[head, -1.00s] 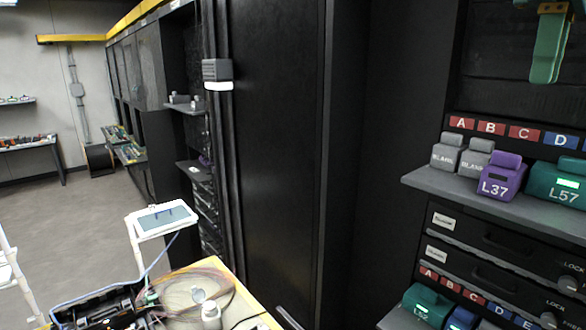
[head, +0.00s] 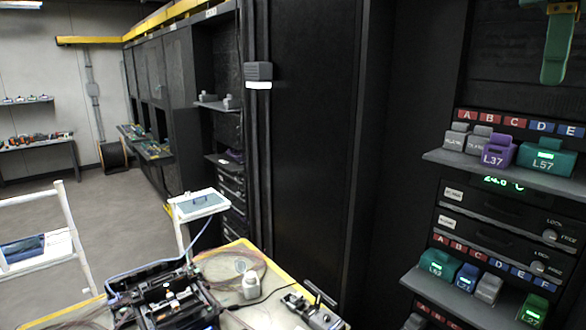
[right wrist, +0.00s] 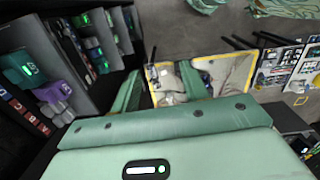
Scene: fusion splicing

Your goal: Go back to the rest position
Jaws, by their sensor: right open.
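My right gripper (head: 557,45) hangs at the top right of the head view, in front of the dark rack and above its row of lettered labels. It is pale green with an orange band at the top. In the right wrist view its two green fingers (right wrist: 160,88) are spread apart, with nothing held between them. Beyond them lies the yellow-edged worktable (right wrist: 247,75), well apart from the fingers. My left gripper is in neither view.
A rack shelf (head: 520,170) at right carries grey blocks, a purple L37 block (head: 497,152) and a teal L57 block (head: 547,158). A black splicing machine (head: 165,295) and a white bottle (head: 250,285) stand on the table. Open floor (head: 120,215) lies at left.

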